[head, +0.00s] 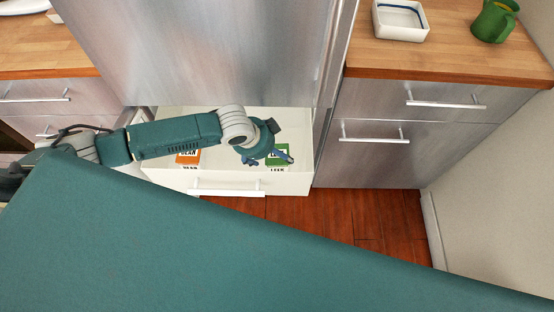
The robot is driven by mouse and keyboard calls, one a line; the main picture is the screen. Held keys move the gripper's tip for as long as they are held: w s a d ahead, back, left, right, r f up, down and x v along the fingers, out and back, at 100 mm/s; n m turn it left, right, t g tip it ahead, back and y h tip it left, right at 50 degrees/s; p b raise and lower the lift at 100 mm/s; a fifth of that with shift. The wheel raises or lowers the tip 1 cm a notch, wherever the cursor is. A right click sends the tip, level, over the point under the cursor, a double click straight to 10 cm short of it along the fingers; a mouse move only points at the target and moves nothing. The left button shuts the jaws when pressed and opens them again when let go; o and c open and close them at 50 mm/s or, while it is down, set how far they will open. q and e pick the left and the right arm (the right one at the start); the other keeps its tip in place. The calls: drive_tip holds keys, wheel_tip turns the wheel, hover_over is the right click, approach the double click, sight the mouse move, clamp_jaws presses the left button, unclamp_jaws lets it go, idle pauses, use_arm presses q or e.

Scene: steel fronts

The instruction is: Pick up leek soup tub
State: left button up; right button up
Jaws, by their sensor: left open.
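The leek soup tub (283,150) has a green and white label and sits in the open white freezer drawer (298,180) at the bottom of the steel fridge. "LEEK" shows at its front. My left gripper (268,159) is over the drawer, open, just above or around the tub. It hides part of the tub's left side and top. I cannot tell whether the fingers touch the tub. My right gripper is not in view.
An orange-labelled tub (187,157), apparently bean, sits left in the same drawer, partly under my left arm. The fridge door (200,50) rises behind. Counter drawers (375,155) stand close on the right. Red wooden floor (340,225) is clear in front.

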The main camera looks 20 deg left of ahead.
sight(276, 156)
use_arm(q)
drive_tip(key=shift+s+x, duration=0.1)
drive_tip(key=shift+x, duration=1.3)
drive_tip(key=shift+s+x, duration=0.15)
drive_tip(key=shift+x, duration=1.2)
drive_tip(key=shift+a, duration=0.2)
drive_tip(key=c, duration=1.8)
